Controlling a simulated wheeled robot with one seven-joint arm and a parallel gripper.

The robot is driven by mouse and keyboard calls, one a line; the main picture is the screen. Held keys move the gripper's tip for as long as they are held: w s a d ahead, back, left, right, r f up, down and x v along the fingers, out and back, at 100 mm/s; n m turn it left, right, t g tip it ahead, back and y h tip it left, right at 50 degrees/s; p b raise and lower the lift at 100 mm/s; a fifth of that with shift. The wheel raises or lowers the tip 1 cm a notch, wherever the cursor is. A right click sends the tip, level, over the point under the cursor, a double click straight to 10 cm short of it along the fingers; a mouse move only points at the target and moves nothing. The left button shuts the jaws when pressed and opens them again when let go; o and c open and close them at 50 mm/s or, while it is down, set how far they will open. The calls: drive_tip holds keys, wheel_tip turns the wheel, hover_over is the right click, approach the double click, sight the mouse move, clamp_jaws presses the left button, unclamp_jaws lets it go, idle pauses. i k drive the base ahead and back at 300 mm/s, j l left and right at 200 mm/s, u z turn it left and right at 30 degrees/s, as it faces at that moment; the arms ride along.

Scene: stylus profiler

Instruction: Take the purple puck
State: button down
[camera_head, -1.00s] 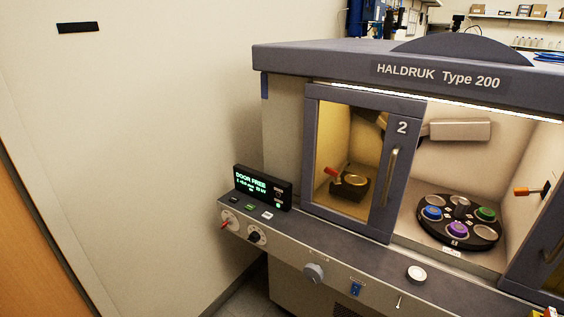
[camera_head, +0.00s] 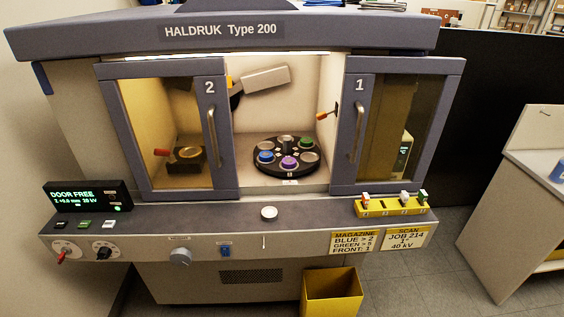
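The purple puck (camera_head: 290,162) sits at the front of a round black turntable (camera_head: 286,172) inside the machine's chamber. A blue puck (camera_head: 266,156) is at its left and a green puck (camera_head: 307,143) is behind it to the right. Other round seats on the turntable look silver. The chamber's middle is open between door 2 (camera_head: 208,125) on the left and door 1 (camera_head: 356,120) on the right. My gripper is not in view.
A front ledge carries a round white piece (camera_head: 269,213) and a yellow rack (camera_head: 391,208) with small coloured items. A display (camera_head: 88,196) reads DOOR FREE. A yellow bin (camera_head: 331,293) stands on the floor. A side bench (camera_head: 530,190) is at right.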

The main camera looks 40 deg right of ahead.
sight(288, 163)
drive_tip(key=i+j+z, duration=0.1)
drive_tip(key=z, duration=0.7)
drive_tip(key=i+j+z, duration=0.15)
drive_tip(key=j+z, duration=0.25)
drive_tip(key=i+j+z, duration=0.1)
drive_tip(key=j+z, duration=0.25)
drive_tip(key=j, duration=0.3)
drive_tip(key=j+z, duration=0.4)
drive_tip(key=j, duration=1.6)
